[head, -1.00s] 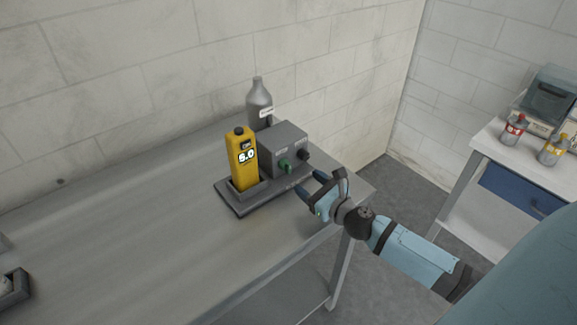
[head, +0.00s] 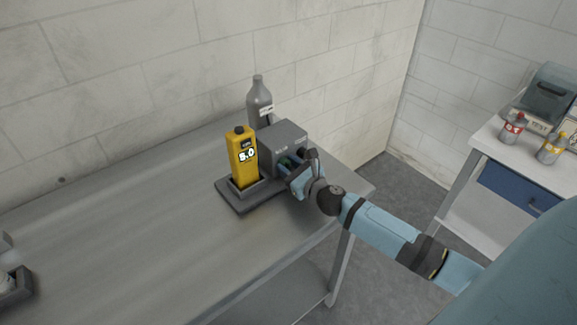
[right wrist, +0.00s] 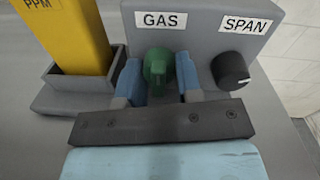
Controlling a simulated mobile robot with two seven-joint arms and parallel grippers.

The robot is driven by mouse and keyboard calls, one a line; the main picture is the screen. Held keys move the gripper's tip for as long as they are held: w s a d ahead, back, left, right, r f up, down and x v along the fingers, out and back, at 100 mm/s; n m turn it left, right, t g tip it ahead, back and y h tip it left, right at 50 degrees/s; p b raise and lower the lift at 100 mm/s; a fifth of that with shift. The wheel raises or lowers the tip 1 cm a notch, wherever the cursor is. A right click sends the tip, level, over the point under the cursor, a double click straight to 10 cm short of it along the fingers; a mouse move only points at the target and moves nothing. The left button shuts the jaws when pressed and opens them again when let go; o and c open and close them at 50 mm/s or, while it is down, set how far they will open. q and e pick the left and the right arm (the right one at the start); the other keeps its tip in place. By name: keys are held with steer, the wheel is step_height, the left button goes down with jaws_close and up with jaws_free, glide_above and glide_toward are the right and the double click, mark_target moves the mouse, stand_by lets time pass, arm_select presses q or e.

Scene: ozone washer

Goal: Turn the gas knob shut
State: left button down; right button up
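The green gas knob (right wrist: 157,70) sits on the front of a grey box (right wrist: 200,30) under a label reading GAS. My right gripper (right wrist: 157,85) is at the knob, one blue finger on each side of it. The fingers are apart, with a small gap to the knob visible on the right side; firm contact cannot be seen. In the head view the right gripper (head: 294,176) covers most of the knob. My left gripper is not in view.
A black SPAN knob (right wrist: 230,70) is close to the right finger. A yellow meter (head: 242,160) reading 5.0 stands in a holder left of the box. A grey bottle (head: 259,100) stands behind.

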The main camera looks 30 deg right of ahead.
steer(key=c, duration=0.3)
steer(key=shift+r+n+p, duration=0.15)
steer(key=shift+n+p, duration=0.85)
steer(key=shift+p, duration=0.05)
steer(key=shift+n+p, duration=1)
steer(key=shift+n, duration=0.2)
steer(key=n+p, duration=0.2)
steer(key=n, duration=0.2)
steer(key=shift+n+p, duration=0.3)
steer(key=n+p, duration=0.2)
steer(key=n, duration=0.2)
steer(key=shift+a+n+h+p, duration=0.1)
steer(key=shift+n+h+p, duration=0.2)
steer(key=shift+n+p, duration=1.2)
steer(key=shift+n+b, duration=0.6)
steer(key=shift+n, duration=0.2)
